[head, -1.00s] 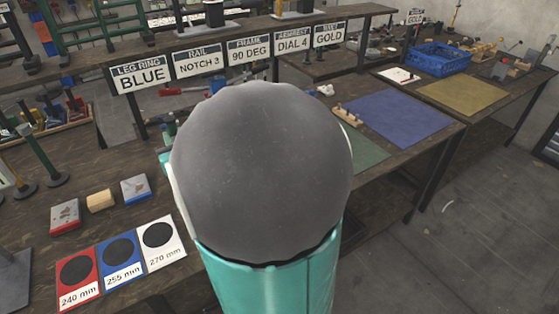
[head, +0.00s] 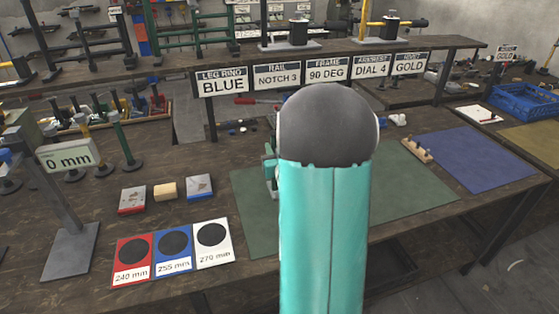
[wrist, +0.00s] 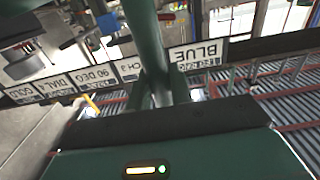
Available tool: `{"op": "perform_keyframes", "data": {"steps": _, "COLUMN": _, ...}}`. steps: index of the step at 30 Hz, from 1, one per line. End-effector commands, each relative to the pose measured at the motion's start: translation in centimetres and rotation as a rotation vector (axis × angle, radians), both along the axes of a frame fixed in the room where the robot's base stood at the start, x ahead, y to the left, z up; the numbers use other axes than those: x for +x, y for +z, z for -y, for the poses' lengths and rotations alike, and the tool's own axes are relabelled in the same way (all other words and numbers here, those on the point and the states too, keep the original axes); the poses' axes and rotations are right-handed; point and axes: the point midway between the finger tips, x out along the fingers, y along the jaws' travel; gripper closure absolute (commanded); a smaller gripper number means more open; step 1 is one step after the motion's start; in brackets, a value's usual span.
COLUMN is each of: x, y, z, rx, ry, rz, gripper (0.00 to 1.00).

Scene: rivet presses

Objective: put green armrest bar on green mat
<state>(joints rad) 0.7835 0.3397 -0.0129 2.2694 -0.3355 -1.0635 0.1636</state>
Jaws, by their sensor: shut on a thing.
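The green armrest bar (wrist: 150,45) stretches away from my gripper (wrist: 165,98) in the wrist view. My gripper is shut on it, and the dark gripper body fills the lower part of that view. In the head view my teal arm stands in front and hides the bar and most of the gripper. The green mat (head: 408,185) lies flat on the bench, showing on both sides of my arm. Its middle is hidden by the arm, and the parts I see are bare.
A blue mat (head: 475,160) lies right of the green mat, with a small wooden pegged block (head: 417,150) at its left edge. Red, blue and white size cards (head: 173,262) lie front left. A gauge stand (head: 70,245) stands at far left. A labelled shelf (head: 330,60) runs behind.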

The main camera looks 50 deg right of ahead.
Motion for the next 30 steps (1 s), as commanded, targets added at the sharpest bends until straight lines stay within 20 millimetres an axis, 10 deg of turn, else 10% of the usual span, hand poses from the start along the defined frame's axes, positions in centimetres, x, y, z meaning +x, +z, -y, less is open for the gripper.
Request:
{"op": "perform_keyframes", "data": {"steps": 27, "x": 0.2, "y": -5.7, "z": 2.1, "rx": -0.003, "ry": 0.0, "rz": 0.002, "gripper": 1.0}}
{"op": "perform_keyframes", "data": {"steps": 28, "x": 0.2, "y": -5.8, "z": 2.1, "rx": -0.001, "ry": 0.0, "rz": 0.0, "gripper": 0.77}}
{"op": "perform_keyframes", "data": {"steps": 30, "x": 0.2, "y": -5.7, "z": 2.1, "rx": -0.001, "ry": 0.0, "rz": 0.0, "gripper": 0.63}}
